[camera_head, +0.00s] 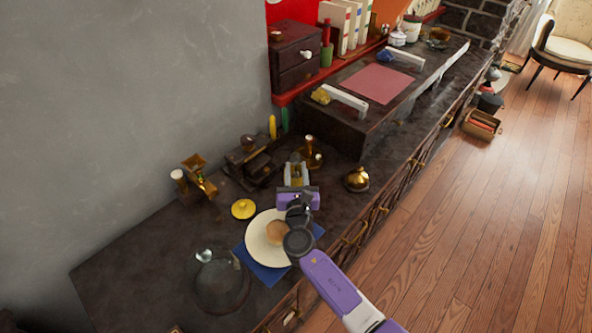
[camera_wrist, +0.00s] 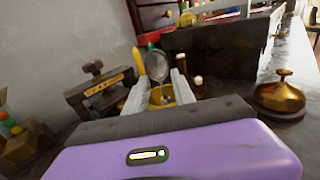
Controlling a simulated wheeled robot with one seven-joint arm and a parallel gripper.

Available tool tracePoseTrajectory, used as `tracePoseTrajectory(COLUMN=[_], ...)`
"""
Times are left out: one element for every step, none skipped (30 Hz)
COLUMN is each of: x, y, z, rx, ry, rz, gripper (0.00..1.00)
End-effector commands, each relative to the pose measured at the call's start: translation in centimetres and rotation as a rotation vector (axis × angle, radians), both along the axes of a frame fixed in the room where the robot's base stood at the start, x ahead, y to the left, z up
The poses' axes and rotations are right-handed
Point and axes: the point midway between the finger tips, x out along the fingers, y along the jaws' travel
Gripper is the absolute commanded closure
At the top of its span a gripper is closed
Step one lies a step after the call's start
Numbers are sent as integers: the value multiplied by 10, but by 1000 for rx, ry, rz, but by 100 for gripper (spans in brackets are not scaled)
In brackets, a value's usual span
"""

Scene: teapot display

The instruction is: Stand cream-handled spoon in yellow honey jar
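My gripper (camera_wrist: 159,82) points away over the dark counter, its two pale fingers apart. In the head view my gripper (camera_head: 296,168) is beyond the plate. A yellow, jar-like thing (camera_wrist: 163,96) shows between the fingers; it looks like the honey jar, mostly hidden by my gripper. A round grey metal bowl, seemingly the spoon's (camera_wrist: 157,65), stands up above it on a thin stem. I cannot tell whether the stem is inside the jar, or whether a finger touches either. No cream handle can be made out on it. A yellow lid (camera_head: 243,209) lies left of the plate.
A cream plate (camera_head: 257,254) with a bun sits on a blue cloth (camera_head: 262,273). A brass bell (camera_wrist: 280,97) stands right of my gripper. A dark wooden box (camera_wrist: 97,92) is left. Cream-topped brass pieces (camera_head: 310,150) stand beyond. A raised dark block (camera_head: 340,130) is at back right.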

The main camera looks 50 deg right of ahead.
Motion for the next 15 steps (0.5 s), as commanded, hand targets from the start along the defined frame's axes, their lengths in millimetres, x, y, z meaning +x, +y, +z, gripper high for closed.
tracePoseTrajectory(x=[0, -1, -2, -3, -5, -8, -11, -14, -19, -23, -27, -32, -36, -39, -43], y=[0, 1, 2, 4, 6, 9, 12, 15, 19, 23, 27, 31, 35, 37, 41], z=[0, 0, 0, 0, -1, -1, -1, -1, -1, -1, -2, -1, -1, -1, -1], rx=[0, 0, 1, 1, 1, 3, 3, 3, 3, 2, 3, 2, 2, 2, 2], ry=[0, 0, 0, 0, 0, 0, 0, 0, 1, 1, 1, 1, 1, 1, 1], rz=[0, 0, 0, 1, 1, 2, 2, 2, 2, 2, 2, 2, 2, 2, 2], gripper=[70, 70, 70, 70, 70, 70, 70, 70, 70, 70, 70, 70, 70, 70, 70])
